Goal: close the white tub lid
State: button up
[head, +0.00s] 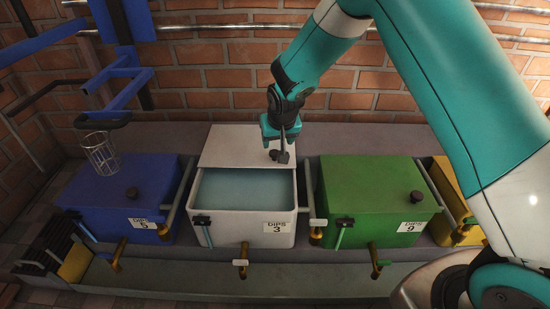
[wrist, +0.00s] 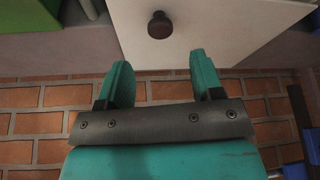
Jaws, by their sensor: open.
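The white tub (head: 245,234), labelled DIPS 3, stands between the blue and green tubs, with pale blue-grey liquid showing in its front part. Its white lid (head: 230,146) sits toward the back, so the front of the tub is uncovered. The lid has a dark round knob, which shows in the wrist view (wrist: 160,25). My gripper (head: 281,152) is over the lid near the knob. In the wrist view my gripper (wrist: 163,70) has its two teal fingers apart with nothing between them. The knob is beyond the fingertips, and I see no contact.
A closed blue tub (head: 115,205) stands at the left and a closed green tub (head: 370,195) at the right. A wire basket (head: 101,155) hangs over the blue tub. Brass taps and side handles stick out in front. A brick wall (head: 210,75) with pipes is behind.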

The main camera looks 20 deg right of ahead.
aim_at(275, 153)
jog(key=b+x, duration=0.2)
jog(key=x, duration=0.4)
jog(key=shift+w+f+b, duration=0.15)
jog(key=shift+f+b, duration=0.15)
jog(key=shift+f, duration=0.1)
grip_shut()
jog(key=s+a+p, duration=0.2)
jog(key=s+p, duration=0.1)
jog(key=s, duration=0.5)
jog(key=s+a+p, duration=0.3)
jog(key=s, duration=0.5)
jog(key=shift+s+p, duration=0.15)
jog(key=shift+p, duration=0.25)
jog(key=shift+s+a, duration=0.1)
jog(key=shift+a, duration=0.05)
grip_release()
jog(key=shift+r, duration=0.1)
jog(key=p+v, duration=0.7)
jog(key=v, duration=1)
jog(key=shift+r+p, duration=0.2)
jog(key=shift+p, duration=0.1)
